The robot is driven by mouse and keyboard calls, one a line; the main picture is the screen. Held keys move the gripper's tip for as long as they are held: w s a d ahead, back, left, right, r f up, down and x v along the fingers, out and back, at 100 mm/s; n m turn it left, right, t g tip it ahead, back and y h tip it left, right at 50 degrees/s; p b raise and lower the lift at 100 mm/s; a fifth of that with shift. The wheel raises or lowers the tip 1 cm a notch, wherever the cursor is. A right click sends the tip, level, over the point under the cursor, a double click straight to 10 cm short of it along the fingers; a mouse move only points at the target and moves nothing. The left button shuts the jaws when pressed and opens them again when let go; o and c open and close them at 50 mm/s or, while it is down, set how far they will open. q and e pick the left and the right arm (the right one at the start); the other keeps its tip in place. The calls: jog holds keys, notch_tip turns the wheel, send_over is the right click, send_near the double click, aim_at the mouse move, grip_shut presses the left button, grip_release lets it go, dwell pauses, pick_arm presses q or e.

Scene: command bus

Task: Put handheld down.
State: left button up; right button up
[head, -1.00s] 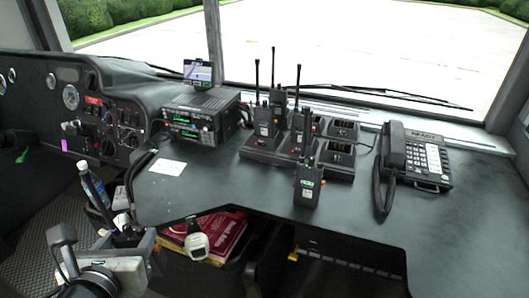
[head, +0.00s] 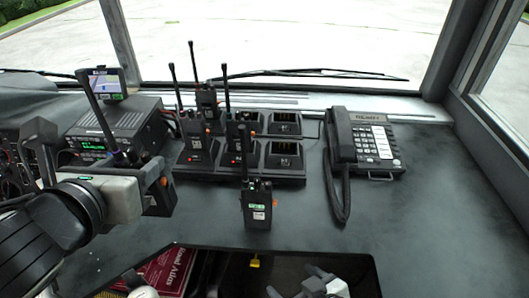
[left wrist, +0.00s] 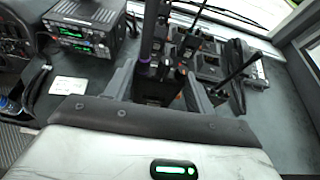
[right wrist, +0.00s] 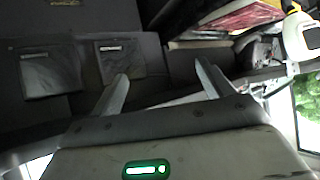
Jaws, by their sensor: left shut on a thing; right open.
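A black handheld radio (head: 159,196) with a long antenna is held in my left gripper (head: 148,178), over the left front of the dark console (head: 300,220). In the left wrist view this handheld (left wrist: 155,88) sits between the two fingers, and its lower end is hard to make out. Another handheld (head: 257,206) stands upright on the console in front of the chargers, apart from both grippers. Several charger cradles (head: 283,165) stand behind it; some hold radios and others are empty. My right gripper (head: 318,280) is open and empty at the bottom, by the opening below the console edge.
A desk phone (head: 372,145) with a coiled cord stands right of the chargers. A radio unit (head: 115,125) with a small screen (head: 107,83) on top is at the left. A red book (head: 172,272) lies below the front edge. The console's right side is clear.

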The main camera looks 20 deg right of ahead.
aim_at(117, 165)
pick_arm(q)
jog(key=shift+w+d+r, duration=0.2)
jog(key=shift+w+r, duration=0.1)
jog(key=shift+r, duration=0.05)
jog(key=shift+a+f, duration=0.1)
jog(key=shift+w+a+f+b, duration=0.35)
jog(key=shift+w, duration=0.2)
jog(key=shift+w+a+f+b, duration=0.3)
jog(key=shift+w+a+b, duration=0.05)
jog(key=shift+w, duration=0.2)
jog(key=w+a+f, duration=0.5)
jog(key=w+f, duration=0.4)
jog(key=f, duration=0.2)
jog(key=shift+w+a+f+b, duration=0.2)
jog(key=shift+w+b, duration=0.2)
pick_arm(e)
jog(key=shift+a+f, duration=0.2)
jog(key=shift+f, duration=0.3)
pick_arm(q)
jog(key=o, duration=1.4)
jog(key=shift+f, duration=0.2)
jog(key=shift+o, duration=0.2)
pick_arm(e)
jog(key=shift+f, duration=0.15)
